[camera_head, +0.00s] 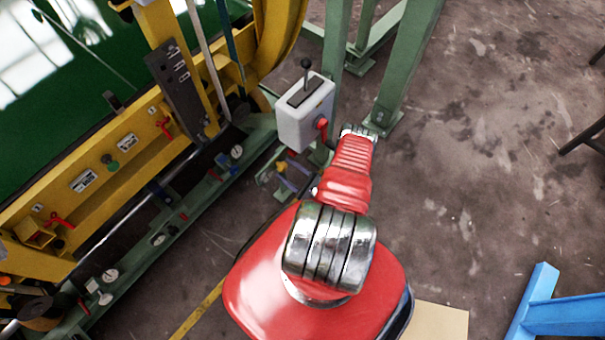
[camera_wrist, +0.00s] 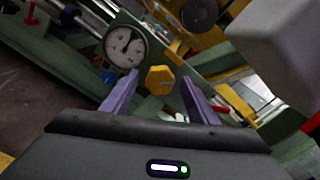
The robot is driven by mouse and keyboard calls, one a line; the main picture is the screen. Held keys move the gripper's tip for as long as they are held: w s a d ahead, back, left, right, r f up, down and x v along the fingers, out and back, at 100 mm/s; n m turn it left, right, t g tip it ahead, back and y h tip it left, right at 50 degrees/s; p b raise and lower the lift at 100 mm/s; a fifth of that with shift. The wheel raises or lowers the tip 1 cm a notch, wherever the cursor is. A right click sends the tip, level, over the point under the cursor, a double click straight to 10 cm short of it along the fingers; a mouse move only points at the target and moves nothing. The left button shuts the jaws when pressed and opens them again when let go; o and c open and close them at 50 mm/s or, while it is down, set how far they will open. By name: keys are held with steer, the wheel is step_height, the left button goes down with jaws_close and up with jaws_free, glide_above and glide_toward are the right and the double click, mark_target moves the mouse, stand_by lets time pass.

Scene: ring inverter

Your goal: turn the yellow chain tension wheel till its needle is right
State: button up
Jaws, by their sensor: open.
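The yellow wheel (camera_wrist: 160,79), a small knob with flat sides, is in the middle of the wrist view. My gripper (camera_wrist: 160,84) has two purple fingers, open, one on each side of the wheel with a gap showing at both sides. A round white dial (camera_wrist: 125,47) with a dark needle is just up and left of the wheel; the needle points roughly upward in the picture. Its markings are too small to read. In the head view my gripper (camera_head: 290,184) is low beside the green frame, partly hidden by my red arm.
A grey control box (camera_head: 305,112) with a black lever and red knob stands close above my gripper; it also looms at the right of the wrist view (camera_wrist: 275,40). Green posts (camera_head: 401,65) stand behind.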

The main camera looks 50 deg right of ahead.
steer(key=s, duration=1.3)
steer(key=shift+s, duration=0.2)
steer(key=shift+s+d+f, duration=0.1)
stand_by(0.4)
